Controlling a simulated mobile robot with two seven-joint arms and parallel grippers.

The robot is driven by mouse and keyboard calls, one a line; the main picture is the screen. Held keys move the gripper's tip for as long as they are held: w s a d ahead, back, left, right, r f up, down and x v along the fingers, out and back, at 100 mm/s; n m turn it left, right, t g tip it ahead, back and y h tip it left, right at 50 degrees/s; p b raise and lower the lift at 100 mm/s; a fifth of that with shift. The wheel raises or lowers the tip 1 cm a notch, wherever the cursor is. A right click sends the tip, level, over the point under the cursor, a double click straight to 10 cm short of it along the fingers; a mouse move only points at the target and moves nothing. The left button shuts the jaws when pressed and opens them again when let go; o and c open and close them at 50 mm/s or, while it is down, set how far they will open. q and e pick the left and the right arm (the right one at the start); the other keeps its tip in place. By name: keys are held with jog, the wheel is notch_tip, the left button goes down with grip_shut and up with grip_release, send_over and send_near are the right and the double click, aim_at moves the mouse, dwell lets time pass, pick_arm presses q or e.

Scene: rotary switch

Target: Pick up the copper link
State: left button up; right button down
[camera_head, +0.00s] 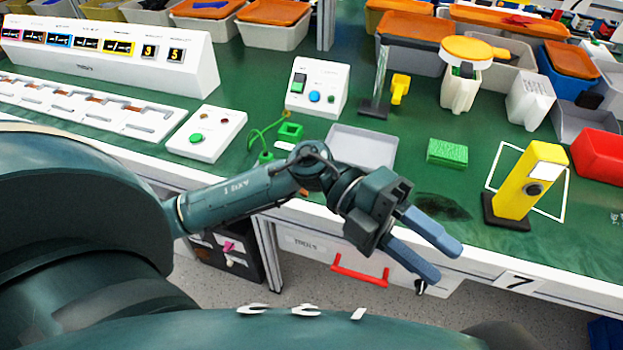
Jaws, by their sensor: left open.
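My left gripper (444,261) is open and empty, its two blue-grey fingers pointing right and down over the table's front edge. I cannot clearly make out a single copper link. Small copper-coloured pieces (93,98) lie along the long white strip (128,118) at the left, well away from the gripper. A small orange-brown bit also shows beside my left wrist, mostly hidden and too small to identify. My right gripper is not in view.
A yellow block with a round knob (527,180) stands on a black base right of the gripper. A grey tray (362,146), green sponge (447,152) and white button boxes (318,88) stand behind. Bins line the back. A drawer with a red handle (360,272) is below.

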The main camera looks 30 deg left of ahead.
pick_arm(q)
jog(key=w+a+t+y+p, duration=0.1)
jog(key=w+a+y, duration=0.3)
jog(key=a+y, duration=0.3)
jog(key=w+a+f+n+t+y, duration=0.15)
jog(key=w+a+y, duration=0.25)
jog(key=a, duration=0.5)
jog(key=w+a+t+y+p, duration=0.1)
jog(key=w+a+t+y, duration=0.1)
jog(key=w+a+y, duration=0.35)
jog(key=shift+g+y, duration=0.25)
jog(key=shift+y, duration=0.2)
jog(key=a+f, duration=0.1)
jog(key=f, duration=0.1)
jog(key=s+a+f, duration=0.1)
jog(key=f, duration=0.1)
jog(key=a+f, duration=0.1)
jog(key=f, duration=0.1)
jog(key=shift+s+a+f, duration=0.25)
jog(key=shift+s+f, duration=0.05)
jog(key=shift+f, duration=0.05)
jog(key=shift+w+d+f, duration=0.1)
jog(key=shift+f, duration=2.7)
grip_shut()
